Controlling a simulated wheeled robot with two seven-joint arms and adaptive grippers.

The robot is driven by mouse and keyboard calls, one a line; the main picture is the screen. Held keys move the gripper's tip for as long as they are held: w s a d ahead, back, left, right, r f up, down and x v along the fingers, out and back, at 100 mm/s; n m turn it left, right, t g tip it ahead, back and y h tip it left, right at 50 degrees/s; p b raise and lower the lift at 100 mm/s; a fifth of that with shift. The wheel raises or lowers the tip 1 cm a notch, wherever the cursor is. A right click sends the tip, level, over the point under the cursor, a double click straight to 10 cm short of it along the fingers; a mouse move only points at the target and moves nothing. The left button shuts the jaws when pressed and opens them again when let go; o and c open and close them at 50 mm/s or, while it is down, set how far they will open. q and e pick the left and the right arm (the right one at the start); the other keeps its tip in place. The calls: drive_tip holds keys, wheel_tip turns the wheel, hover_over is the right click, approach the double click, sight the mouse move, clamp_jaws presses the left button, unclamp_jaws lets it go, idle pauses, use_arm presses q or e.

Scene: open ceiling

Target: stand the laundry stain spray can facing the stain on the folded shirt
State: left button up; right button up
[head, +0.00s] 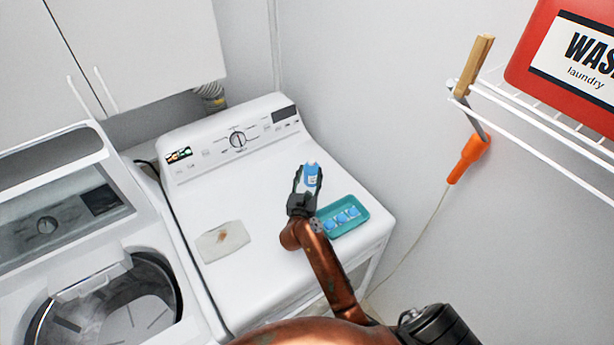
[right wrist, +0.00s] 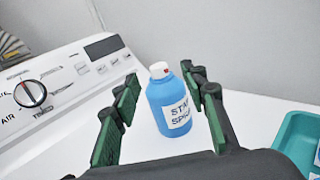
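The blue stain spray can (head: 311,174) stands upright on the white dryer top, and its label and white cap with a red spot show in the right wrist view (right wrist: 172,100). My right gripper (head: 307,184) is open, with its green-padded fingers (right wrist: 163,104) on either side of the can; a gap shows on the left, while the right finger is close and contact is unclear. The folded shirt (head: 208,246), pale with a brown stain (head: 221,237), lies flat on the dryer, left of the can. My left gripper is not in view.
A teal tray (head: 359,222) with several blue-and-white items sits right of my right gripper, and its edge shows in the right wrist view (right wrist: 290,140). The control panel (head: 236,139) rises behind. An open washer (head: 100,290) stands left. Free dryer top lies between shirt and can.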

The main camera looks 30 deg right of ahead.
sight(311, 163)
drive_tip(key=x, duration=0.7)
drive_tip(key=shift+a+f+p, duration=0.1)
drive_tip(key=shift+p, duration=0.3)
drive_tip(key=shift+c, duration=0.3)
